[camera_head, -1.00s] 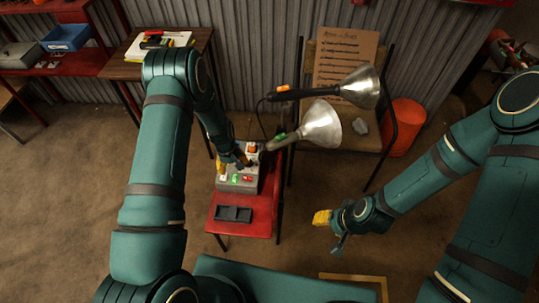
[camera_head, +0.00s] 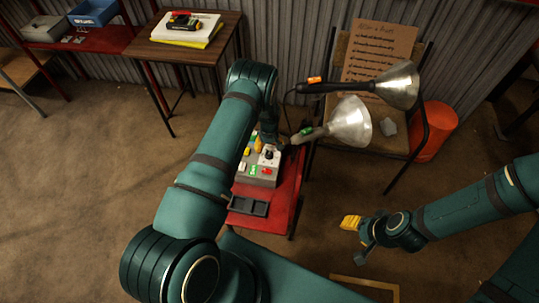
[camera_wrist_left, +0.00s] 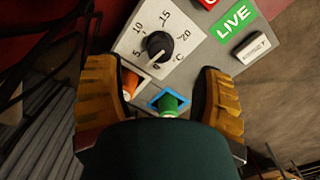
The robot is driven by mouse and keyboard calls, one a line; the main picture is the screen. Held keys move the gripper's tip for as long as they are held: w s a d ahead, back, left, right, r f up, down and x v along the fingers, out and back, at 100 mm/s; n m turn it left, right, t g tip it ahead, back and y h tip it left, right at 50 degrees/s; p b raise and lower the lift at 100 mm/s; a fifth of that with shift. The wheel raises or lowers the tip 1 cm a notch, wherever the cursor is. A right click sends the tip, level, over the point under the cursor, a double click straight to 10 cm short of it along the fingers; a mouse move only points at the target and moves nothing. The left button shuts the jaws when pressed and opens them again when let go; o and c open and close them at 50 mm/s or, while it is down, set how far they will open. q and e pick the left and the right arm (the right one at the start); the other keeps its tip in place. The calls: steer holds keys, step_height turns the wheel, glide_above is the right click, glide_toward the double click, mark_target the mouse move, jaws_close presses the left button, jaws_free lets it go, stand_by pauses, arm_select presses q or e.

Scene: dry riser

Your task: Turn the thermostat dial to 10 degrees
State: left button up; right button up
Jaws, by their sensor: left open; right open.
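The thermostat dial (camera_wrist_left: 157,46) is a black knob on a white plate, with a scale marked 5, 10, 15, 20 and °C. Its white pointer line appears to point down toward the low end of the scale, away from 10. The dial sits on a grey control box (camera_head: 258,177), which stands on a red surface. My left gripper (camera_wrist_left: 161,82) is open, its yellow fingers apart just below the dial in the wrist view, and holds nothing. In the head view it is largely hidden at the back of the box. My right gripper (camera_head: 356,239) is open and empty over the floor.
Between the left fingers in view are an orange part (camera_wrist_left: 130,82) and a green part (camera_wrist_left: 169,103) in a blue frame. A green LIVE label (camera_wrist_left: 232,22) is beside the dial. A metal lamp (camera_head: 350,122) stands close right. A black tray (camera_head: 248,206) lies in front.

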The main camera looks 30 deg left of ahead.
mark_target(269, 153)
arm_select(q)
steer(key=shift+f+b, duration=0.55)
steer(key=shift+f, duration=2.25)
jaws_close()
